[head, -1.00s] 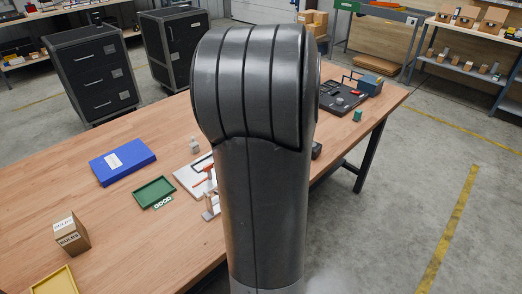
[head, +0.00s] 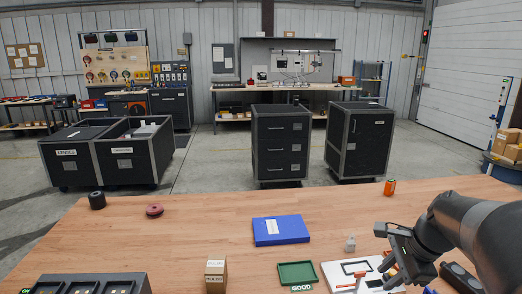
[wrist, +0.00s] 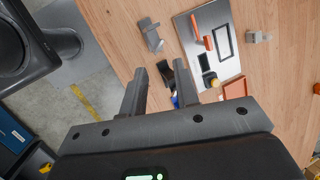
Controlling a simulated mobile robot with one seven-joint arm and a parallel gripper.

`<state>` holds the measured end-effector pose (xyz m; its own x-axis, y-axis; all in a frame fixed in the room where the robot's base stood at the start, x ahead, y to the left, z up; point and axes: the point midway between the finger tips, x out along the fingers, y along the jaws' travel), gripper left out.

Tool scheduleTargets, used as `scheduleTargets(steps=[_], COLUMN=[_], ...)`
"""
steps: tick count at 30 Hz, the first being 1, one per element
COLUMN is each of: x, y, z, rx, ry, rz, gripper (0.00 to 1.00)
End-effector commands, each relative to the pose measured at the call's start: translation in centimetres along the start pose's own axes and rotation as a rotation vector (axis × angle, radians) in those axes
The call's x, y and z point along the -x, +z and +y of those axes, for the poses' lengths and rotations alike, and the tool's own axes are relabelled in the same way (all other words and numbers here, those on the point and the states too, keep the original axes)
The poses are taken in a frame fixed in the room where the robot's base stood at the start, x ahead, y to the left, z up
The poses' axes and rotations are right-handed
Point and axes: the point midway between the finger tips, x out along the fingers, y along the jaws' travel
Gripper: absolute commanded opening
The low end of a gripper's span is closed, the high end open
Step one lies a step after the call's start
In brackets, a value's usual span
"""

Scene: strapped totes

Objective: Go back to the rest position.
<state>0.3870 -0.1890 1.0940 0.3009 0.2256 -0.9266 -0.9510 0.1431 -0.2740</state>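My gripper (head: 382,246) is at the right of the head view, above the wooden table (head: 190,240), close to a white fixture board (head: 335,270) with an orange-handled clamp. My arm reaches in from the right edge. In the wrist view, the two fingers of my gripper (wrist: 159,67) stand apart with nothing held between them. The board (wrist: 226,68) lies on the table beyond the fingertips, with the orange handle (wrist: 196,27) on it.
On the table are a blue case (head: 280,230), a green tray (head: 297,271), a cardboard box (head: 215,278), an orange can (head: 389,187) and a dark red disc (head: 154,210). Black totes (head: 135,160) and drawer cabinets (head: 281,148) stand behind.

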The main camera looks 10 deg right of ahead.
Motion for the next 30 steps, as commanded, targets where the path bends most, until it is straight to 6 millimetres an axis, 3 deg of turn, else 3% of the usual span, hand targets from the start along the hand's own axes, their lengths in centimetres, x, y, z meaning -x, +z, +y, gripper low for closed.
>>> scheduleTargets(steps=[1, 6, 15, 21, 30], x=[0.3, 0.7, 1.2, 1.2, 1.1], y=[2.2, 8.1, 15.7, 17.8, 18.2], z=[0.5, 2.8, 8.1, 10.6, 11.2], rx=[0.126, 0.568, 1.322, 1.64, 1.73], ry=[-0.006, -0.012, -0.009, 0.007, 0.018], rz=[0.006, 0.052, 0.202, 0.298, 0.328], gripper=[0.28, 0.28, 0.28, 0.28, 0.28])
